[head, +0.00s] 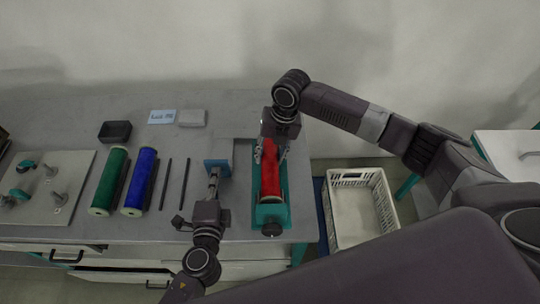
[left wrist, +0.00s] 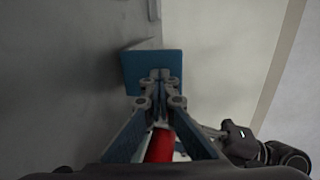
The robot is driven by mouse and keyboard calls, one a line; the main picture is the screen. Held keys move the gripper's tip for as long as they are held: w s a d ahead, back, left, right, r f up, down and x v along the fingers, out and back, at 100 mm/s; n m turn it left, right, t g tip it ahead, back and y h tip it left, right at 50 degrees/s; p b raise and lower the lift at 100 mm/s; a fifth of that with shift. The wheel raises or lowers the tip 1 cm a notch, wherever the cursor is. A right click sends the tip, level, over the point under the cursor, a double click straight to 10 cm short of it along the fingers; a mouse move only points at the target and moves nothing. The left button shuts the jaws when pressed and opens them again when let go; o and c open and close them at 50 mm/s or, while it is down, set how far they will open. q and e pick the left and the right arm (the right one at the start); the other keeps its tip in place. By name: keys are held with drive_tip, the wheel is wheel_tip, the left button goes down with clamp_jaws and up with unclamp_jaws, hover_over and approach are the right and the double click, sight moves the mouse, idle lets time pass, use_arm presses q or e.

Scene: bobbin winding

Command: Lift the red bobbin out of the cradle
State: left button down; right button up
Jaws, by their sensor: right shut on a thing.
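The red bobbin (head: 270,180) lies lengthwise in or just over the teal cradle (head: 284,212), which has a dark knob at its near end. I cannot tell whether the bobbin is clear of the cradle. My right gripper (head: 270,153) is at the bobbin's far end, pointing down, with its fingers shut on it.
A white crate (head: 348,179) stands on the right, beyond the table edge. A black tray (head: 115,131), a blue label card (head: 162,117) and a grey block (head: 192,118) are at the back.

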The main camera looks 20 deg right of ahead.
drive_tip(key=shift+w+r, duration=0.15)
drive_tip(key=shift+r, duration=0.25)
use_arm(q)
drive_tip(key=shift+r, duration=0.1)
use_arm(e)
drive_tip(key=shift+r, duration=4.65)
use_arm(q)
drive_tip(key=shift+w, duration=0.1)
drive_tip(key=shift+f+v, duration=0.2)
drive_tip(key=shift+v, duration=0.9)
drive_tip(key=shift+f+v, duration=0.2)
drive_tip(key=shift+v, duration=0.95)
drive_tip(key=shift+f+v, duration=0.25)
drive_tip(key=shift+v, duration=0.85)
drive_tip(key=shift+s+f, duration=0.1)
drive_tip(key=shift+s, duration=0.15)
drive_tip(key=v, duration=1.2)
